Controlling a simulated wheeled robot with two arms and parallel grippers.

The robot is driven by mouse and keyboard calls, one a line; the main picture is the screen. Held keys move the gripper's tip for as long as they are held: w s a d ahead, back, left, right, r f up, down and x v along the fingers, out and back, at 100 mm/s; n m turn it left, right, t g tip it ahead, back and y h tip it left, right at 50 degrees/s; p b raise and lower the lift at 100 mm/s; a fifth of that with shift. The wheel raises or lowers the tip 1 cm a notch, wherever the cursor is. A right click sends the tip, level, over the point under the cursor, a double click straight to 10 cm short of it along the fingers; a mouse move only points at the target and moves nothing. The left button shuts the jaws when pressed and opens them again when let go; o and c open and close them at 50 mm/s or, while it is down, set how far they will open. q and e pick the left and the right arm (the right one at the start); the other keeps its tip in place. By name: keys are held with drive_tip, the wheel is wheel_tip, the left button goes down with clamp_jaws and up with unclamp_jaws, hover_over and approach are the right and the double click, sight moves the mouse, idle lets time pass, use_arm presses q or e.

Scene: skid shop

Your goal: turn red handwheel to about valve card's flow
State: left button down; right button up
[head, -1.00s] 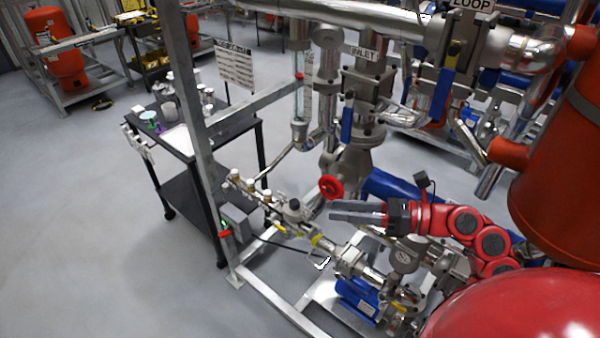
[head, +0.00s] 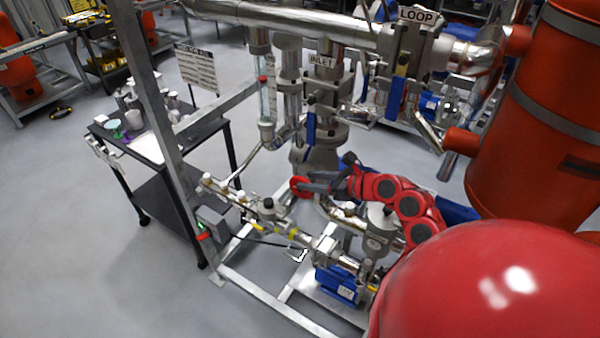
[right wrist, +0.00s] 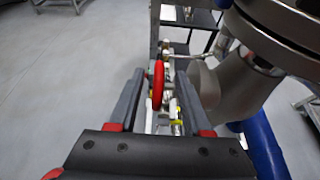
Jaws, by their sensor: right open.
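The red handwheel (head: 299,187) sits low on the skid piping, left of my right gripper (head: 312,186) in the head view. In the right wrist view the handwheel (right wrist: 158,85) shows edge-on between the two dark fingers of my right gripper (right wrist: 159,85), with a gap on each side. This gripper is open around the wheel's rim. A white card with lines of print (head: 196,69) stands behind the frame at upper left; its text is too small to read, so I cannot tell whether it is the valve card. My left gripper is out of view.
A grey upright post (head: 157,105) and a dark cart (head: 187,143) are at left. A blue motor (head: 337,284) lies below. Pipes crowd around my arm.

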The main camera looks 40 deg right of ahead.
sight(306, 180)
drive_tip(key=shift+p+x, duration=0.5)
drive_tip(key=shift+x, duration=1.5)
clamp_jaws()
